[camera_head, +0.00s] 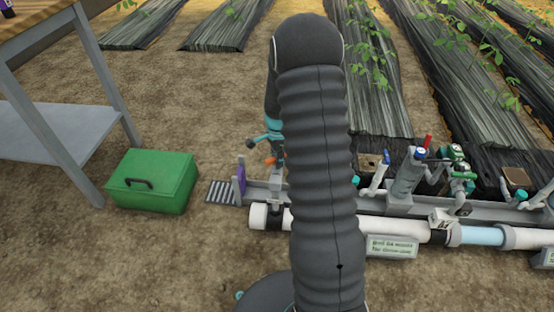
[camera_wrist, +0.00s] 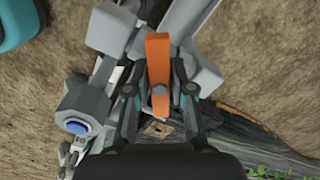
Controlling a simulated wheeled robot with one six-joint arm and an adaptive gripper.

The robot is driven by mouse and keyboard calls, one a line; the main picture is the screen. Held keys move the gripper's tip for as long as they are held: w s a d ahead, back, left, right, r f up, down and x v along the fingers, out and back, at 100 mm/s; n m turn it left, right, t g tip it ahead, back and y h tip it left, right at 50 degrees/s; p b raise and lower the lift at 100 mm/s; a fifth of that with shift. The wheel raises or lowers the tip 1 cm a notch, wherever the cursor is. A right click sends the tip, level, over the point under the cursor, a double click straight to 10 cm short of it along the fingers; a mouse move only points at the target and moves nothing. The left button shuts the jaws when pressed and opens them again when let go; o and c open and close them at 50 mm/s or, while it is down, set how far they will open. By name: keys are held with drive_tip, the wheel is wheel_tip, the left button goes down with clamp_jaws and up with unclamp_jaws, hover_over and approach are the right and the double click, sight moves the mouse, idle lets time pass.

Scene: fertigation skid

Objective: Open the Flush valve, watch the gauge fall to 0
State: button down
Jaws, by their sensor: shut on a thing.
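An orange valve handle (camera_wrist: 158,62) stands between the two fingers of my gripper (camera_wrist: 160,92) in the wrist view, and the fingers are shut on it. In the head view, my gripper (camera_head: 267,146) is at the left end of the skid, with a little of the orange handle (camera_head: 270,161) showing just below it. The valve body and any label on it are not readable. I cannot make out the gauge face in either view; my arm covers much of the middle of the head view.
White pipes (camera_head: 400,228) and a grey rail run along the skid to the right. A purple plate (camera_head: 240,180) stands upright at its left end, beside a drain grate (camera_head: 222,193). A green toolbox (camera_head: 152,182) and a table (camera_head: 60,130) are at left. Bare soil lies in front.

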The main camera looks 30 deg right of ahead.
drive_tip(key=n, duration=0.6)
drive_tip(key=shift+n, duration=0.3)
drive_tip(key=n, duration=0.6)
drive_tip(key=c, duration=0.9)
unclamp_jaws()
drive_tip(key=shift+c, duration=0.2)
drive_tip(key=shift+r+p, duration=2.95)
drive_tip(key=shift+r, duration=2.05)
